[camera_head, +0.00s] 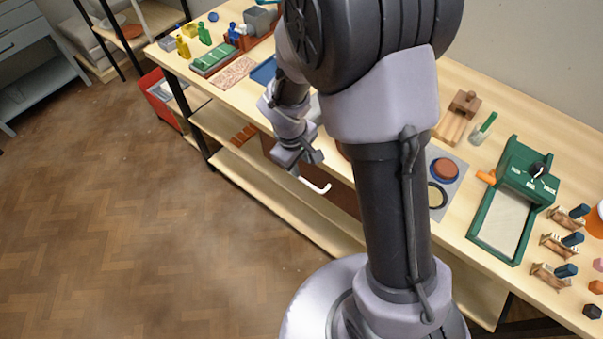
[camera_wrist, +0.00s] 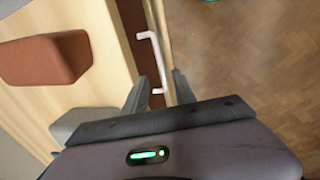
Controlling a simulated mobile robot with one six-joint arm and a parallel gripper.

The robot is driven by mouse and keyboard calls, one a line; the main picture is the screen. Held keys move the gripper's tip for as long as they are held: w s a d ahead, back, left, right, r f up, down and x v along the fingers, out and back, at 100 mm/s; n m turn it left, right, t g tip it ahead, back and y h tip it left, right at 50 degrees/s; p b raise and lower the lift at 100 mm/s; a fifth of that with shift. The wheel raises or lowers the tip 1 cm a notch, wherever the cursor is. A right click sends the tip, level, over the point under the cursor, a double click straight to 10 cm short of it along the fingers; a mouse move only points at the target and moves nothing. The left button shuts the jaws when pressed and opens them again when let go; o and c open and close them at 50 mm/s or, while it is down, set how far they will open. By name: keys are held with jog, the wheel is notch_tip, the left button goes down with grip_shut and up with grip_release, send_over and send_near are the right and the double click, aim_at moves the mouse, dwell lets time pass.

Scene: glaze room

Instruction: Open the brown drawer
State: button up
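The brown drawer (camera_head: 342,196) sits under the long wooden worktable, its front partly hidden by my arm. Its white bar handle (camera_head: 316,187) stands out from the front. In the wrist view the handle (camera_wrist: 154,58) runs up from between my fingers, with a strip of the brown front (camera_wrist: 130,16) beside it. My gripper (camera_head: 305,163) is at the handle, in front of the table edge. In the wrist view my gripper (camera_wrist: 160,76) is open, with one finger on each side of the handle's near end. I cannot tell whether either finger touches it.
The worktable (camera_head: 225,98) carries a green tray (camera_head: 505,222), a grey plate with round pieces and several small objects. A reddish-brown block (camera_wrist: 45,58) lies on its top near my gripper. A lower shelf (camera_head: 285,203) runs below. The wooden floor (camera_head: 130,220) in front is clear.

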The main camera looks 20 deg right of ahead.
aim_at(305, 181)
jog(key=f+b, duration=0.1)
jog(key=f, duration=0.2)
jog(key=w+d+f+b, duration=0.1)
jog(key=f, duration=0.2)
jog(key=f+b, duration=0.2)
jog(key=f, duration=0.2)
jog(key=shift+w+d, duration=0.2)
grip_shut()
dwell(0.9)
